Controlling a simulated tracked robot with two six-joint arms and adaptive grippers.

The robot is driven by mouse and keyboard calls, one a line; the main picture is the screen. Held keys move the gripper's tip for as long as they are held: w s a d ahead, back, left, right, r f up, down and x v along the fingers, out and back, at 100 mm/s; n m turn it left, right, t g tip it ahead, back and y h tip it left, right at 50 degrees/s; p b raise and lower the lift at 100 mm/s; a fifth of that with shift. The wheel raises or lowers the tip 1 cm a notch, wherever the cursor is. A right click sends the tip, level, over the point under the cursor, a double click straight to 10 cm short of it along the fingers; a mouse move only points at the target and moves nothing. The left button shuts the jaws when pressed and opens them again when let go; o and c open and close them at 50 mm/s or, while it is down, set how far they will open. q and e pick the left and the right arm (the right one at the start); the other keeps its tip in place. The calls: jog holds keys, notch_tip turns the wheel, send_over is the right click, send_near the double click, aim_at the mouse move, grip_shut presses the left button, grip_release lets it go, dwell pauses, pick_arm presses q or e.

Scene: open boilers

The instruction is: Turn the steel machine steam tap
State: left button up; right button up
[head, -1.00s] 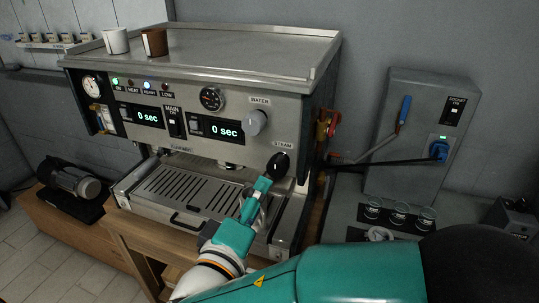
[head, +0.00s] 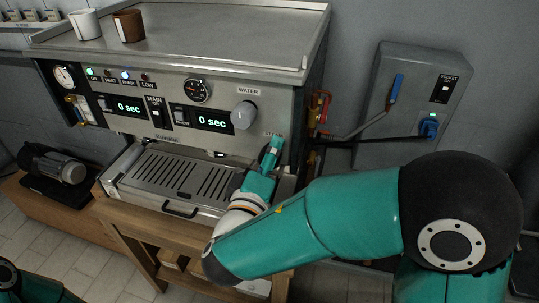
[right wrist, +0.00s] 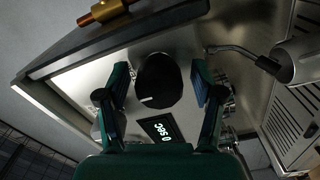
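The steel machine (head: 90,70) stands on a wooden bench. In the right wrist view the steam tap is a round black knob (right wrist: 158,82) with a white mark pointing to the lower left. The right gripper's two fingers (right wrist: 160,75) stand open on either side of the knob, with a gap visible on each side. My left gripper is not in view.
A drip tray (head: 180,178) lies below the front panel. A steam wand (right wrist: 238,50) shows beside the right finger in the wrist view. Red and brass valves (head: 319,106) are on the machine's right side. Two cups (head: 128,26) stand on top.

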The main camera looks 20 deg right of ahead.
jog(key=shift+a, duration=0.1)
jog(key=c, duration=1)
jog(key=shift+f, duration=0.1)
jog(key=shift+f+n+b, duration=0.1)
jog(key=shift+n+b, duration=0.8)
jog(key=shift+n, duration=0.1)
jog(key=n+b, duration=0.1)
jog(key=n, duration=0.2)
jog(key=shift+n, duration=0.3)
jog(key=n+b, duration=0.1)
jog(key=n, duration=0.2)
jog(key=shift+n, duration=1.8)
jog(key=shift+f, duration=0.1)
